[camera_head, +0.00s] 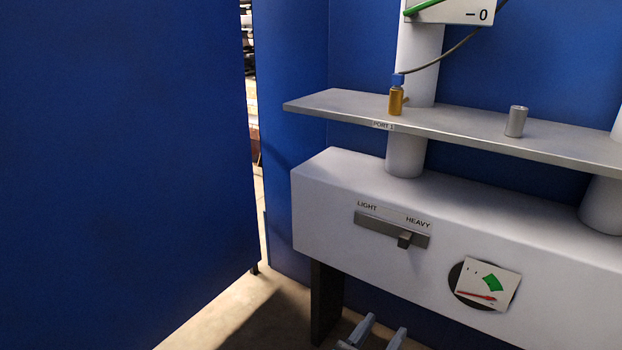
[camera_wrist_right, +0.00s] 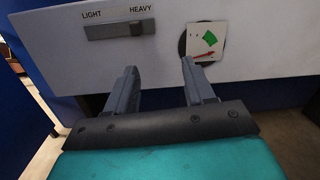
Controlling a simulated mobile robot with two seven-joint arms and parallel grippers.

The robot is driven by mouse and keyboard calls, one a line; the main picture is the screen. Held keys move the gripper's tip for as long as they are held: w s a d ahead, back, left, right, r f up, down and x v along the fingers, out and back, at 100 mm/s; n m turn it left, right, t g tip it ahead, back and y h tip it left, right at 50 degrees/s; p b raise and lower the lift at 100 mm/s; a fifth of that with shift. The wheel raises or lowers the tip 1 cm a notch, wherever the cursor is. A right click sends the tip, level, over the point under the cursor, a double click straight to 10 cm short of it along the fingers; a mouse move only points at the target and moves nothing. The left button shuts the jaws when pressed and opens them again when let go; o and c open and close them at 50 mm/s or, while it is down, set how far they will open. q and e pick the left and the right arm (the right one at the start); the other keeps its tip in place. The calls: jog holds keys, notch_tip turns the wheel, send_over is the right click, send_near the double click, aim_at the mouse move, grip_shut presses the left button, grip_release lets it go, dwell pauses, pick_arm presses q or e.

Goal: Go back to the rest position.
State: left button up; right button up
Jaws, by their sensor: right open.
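My right gripper (camera_head: 384,332) shows at the bottom of the head view, in front of and below the white panel box (camera_head: 330,195). Its two grey fingers stand apart with nothing between them. In the right wrist view my right gripper (camera_wrist_right: 160,88) is also open and empty, pointing at the lower part of the box. My left gripper is not in view.
The box carries a LIGHT/HEAVY slider (camera_head: 404,240), its knob toward HEAVY, and a gauge (camera_head: 486,284). Blue walls (camera_head: 120,150) stand left and behind.

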jog(key=d+n+t+h, duration=0.1)
jog(key=d+n+h, duration=0.25)
jog(key=d, duration=1.95)
jog(key=s+a+f+m+g+y, duration=0.25)
jog(key=s+f+m+y, duration=0.2)
jog(key=f, duration=0.25)
jog(key=s+a+f+m+g+y, duration=0.2)
jog(key=s+f+m+g+y, duration=0.15)
jog(key=f+m, duration=0.3)
jog(key=s+a+r+m+y, duration=0.4)
jog(key=s+a+m+y, duration=0.4)
jog(key=m, duration=0.6)
jog(key=w+a+r+m+y, duration=0.2)
jog(key=a+m, duration=0.3)
jog(key=a, duration=0.2)
pick_arm(q)
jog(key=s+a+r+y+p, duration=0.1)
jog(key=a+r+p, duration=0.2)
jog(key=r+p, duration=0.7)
jog(key=p, duration=0.4)
pick_arm(e)
notch_tip(320, 180, up, 10)
jog(key=s+d+h, duration=0.1)
jog(key=d, duration=0.1)
jog(key=shift+m+t, duration=0.35)
jog(key=shift+t, duration=0.05)
